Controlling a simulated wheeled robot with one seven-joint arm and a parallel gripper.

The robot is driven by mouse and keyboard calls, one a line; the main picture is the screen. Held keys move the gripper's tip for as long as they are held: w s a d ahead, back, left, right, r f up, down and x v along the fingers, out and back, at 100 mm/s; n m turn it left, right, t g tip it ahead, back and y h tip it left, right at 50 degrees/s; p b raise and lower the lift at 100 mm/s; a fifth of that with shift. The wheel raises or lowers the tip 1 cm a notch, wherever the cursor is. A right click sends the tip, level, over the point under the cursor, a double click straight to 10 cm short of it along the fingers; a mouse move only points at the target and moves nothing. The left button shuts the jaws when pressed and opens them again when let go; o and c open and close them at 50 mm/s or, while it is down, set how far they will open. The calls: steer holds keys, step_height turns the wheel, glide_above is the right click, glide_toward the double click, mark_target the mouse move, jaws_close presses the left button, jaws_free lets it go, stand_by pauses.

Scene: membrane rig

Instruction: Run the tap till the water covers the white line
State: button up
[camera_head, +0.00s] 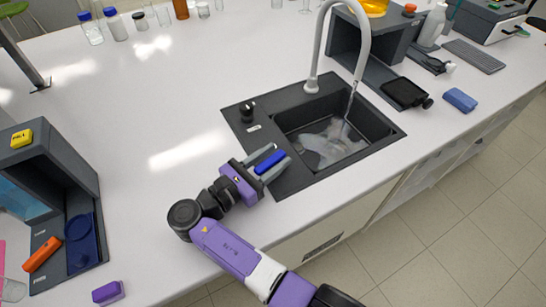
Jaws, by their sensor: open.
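The black sink (388,128) is set in the white bench. A grey gooseneck tap (317,45) arches over it, and a thin stream of water (349,106) falls from the spout. Water (325,145) with pale, uneven reflections lies in the basin. I cannot make out the white line. A black knob (248,112) stands on the sink's left deck above a small white label. My gripper (279,156) is open over the deck's front left part, below the knob and apart from it. A blue piece shows at its fingers; I cannot tell whether it is part of them.
A dark grey stand (358,50), a black device (406,93) and a blue block (460,99) are right of the sink. A grey housing (70,160) with an orange item (42,253) stands at left. Bottles (115,25) line the back. The bench's middle left is clear.

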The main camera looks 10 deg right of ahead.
mark_target(255, 172)
steer(key=shift+a, duration=0.1)
steer(key=b+v, duration=0.1)
steer(key=v, duration=0.6)
steer(key=shift+s+a, duration=0.2)
steer(key=shift+a, duration=0.05)
steer(key=shift+c, duration=0.2)
